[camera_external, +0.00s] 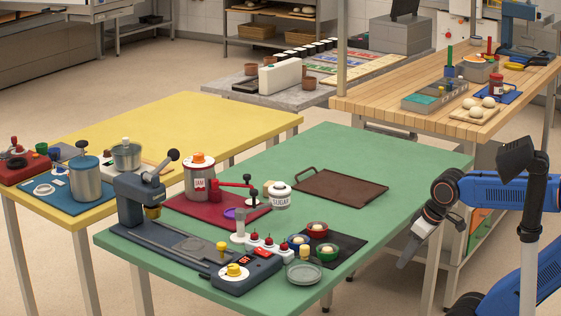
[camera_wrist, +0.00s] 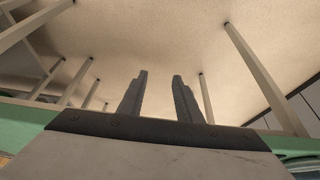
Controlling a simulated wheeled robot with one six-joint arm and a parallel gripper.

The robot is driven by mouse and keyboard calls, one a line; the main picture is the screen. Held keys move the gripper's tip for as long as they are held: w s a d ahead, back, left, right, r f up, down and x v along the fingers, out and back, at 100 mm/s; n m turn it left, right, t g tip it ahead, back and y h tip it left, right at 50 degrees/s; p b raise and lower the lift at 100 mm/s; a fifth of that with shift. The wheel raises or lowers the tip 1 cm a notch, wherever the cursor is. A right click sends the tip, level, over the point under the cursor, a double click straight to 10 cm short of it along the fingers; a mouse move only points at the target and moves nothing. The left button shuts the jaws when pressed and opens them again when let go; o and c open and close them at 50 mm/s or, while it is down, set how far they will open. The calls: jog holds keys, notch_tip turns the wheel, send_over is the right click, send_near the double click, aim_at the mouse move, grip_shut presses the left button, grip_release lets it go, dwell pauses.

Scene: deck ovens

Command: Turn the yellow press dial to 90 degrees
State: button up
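The dark blue-grey press (camera_external: 140,190) stands at the front left of the green table. The yellow press dial (camera_external: 234,270) sits on a white disc at the near right end of its long base. The dial's exact angle is too small to read. My gripper (camera_external: 408,256) hangs beyond the right edge of the green table, well apart from the dial. In the wrist view its two dark fingers (camera_wrist: 161,95) stand apart with nothing between them. The dial does not show in the wrist view.
A grey dish (camera_external: 304,273), small bowls on a dark mat (camera_external: 345,247), a sugar jar (camera_external: 280,197) and a jam pot (camera_external: 199,180) stand nearby. A brown tray (camera_external: 340,188) lies farther back. The green table's right end is clear.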

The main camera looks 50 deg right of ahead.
jog(key=shift+o, duration=1.2)
jog(key=shift+r, duration=0.15)
notch_tip(320, 180, up, 36)
jog(key=f, duration=0.1)
jog(key=w+a+r+n+g, duration=0.1)
jog(key=w+a+r+n, duration=0.4)
jog(key=w+a+n, duration=0.4)
jog(key=n+g, duration=0.4)
jog(key=n, duration=1.8)
send_over(233, 266)
notch_tip(233, 266, down, 5)
notch_tip(233, 266, down, 22)
jog(key=shift+d+f, duration=0.1)
jog(key=c, duration=1.1)
